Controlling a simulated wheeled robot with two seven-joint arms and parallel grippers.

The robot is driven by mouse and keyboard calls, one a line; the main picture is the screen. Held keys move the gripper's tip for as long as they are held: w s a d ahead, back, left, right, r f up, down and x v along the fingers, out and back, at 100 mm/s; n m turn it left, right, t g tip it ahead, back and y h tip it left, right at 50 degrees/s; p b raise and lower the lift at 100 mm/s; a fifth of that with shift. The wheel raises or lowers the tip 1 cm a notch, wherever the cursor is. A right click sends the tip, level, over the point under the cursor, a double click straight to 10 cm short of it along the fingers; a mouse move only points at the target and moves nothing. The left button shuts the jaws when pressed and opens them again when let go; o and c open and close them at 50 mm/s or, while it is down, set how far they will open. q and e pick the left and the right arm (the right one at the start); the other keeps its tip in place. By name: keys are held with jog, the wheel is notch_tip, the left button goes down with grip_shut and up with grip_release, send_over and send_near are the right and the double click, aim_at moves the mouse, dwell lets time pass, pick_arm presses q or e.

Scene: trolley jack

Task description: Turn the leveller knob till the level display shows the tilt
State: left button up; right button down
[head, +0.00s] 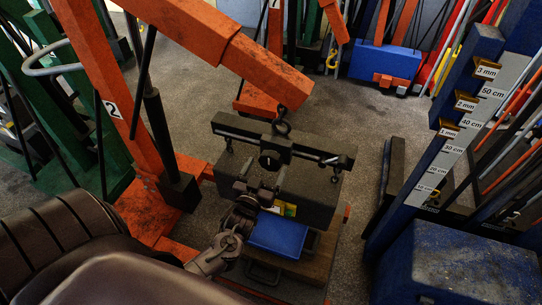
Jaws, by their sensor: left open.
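The leveller (225,124) is a black bar hung under the hook of the orange crane (262,70), above a dark grey block (318,195). The leveller knob (269,160), round and dark with a pale mark, sits at the middle of the bar. My left gripper (262,177) comes up from the lower left, just below the knob. Its jaws are open, and I cannot tell whether they touch the knob. I cannot make out a level display or a tilt reading. My right gripper is out of view.
A blue box (279,234) lies in front of the block, beside my left wrist. A blue post with centimetre labels (453,150) stands at the right, behind a blue block (460,265). A green frame (60,140) stands at the left.

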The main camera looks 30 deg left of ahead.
aim_at(271, 166)
pick_arm(q)
jog(key=x, duration=0.4)
jog(key=shift+f, duration=0.1)
jog(key=shift+w+p, duration=0.3)
jog(key=c, duration=1)
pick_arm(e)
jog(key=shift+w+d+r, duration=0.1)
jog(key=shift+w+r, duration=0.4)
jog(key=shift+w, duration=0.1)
pick_arm(q)
jog(key=shift+m, duration=0.4)
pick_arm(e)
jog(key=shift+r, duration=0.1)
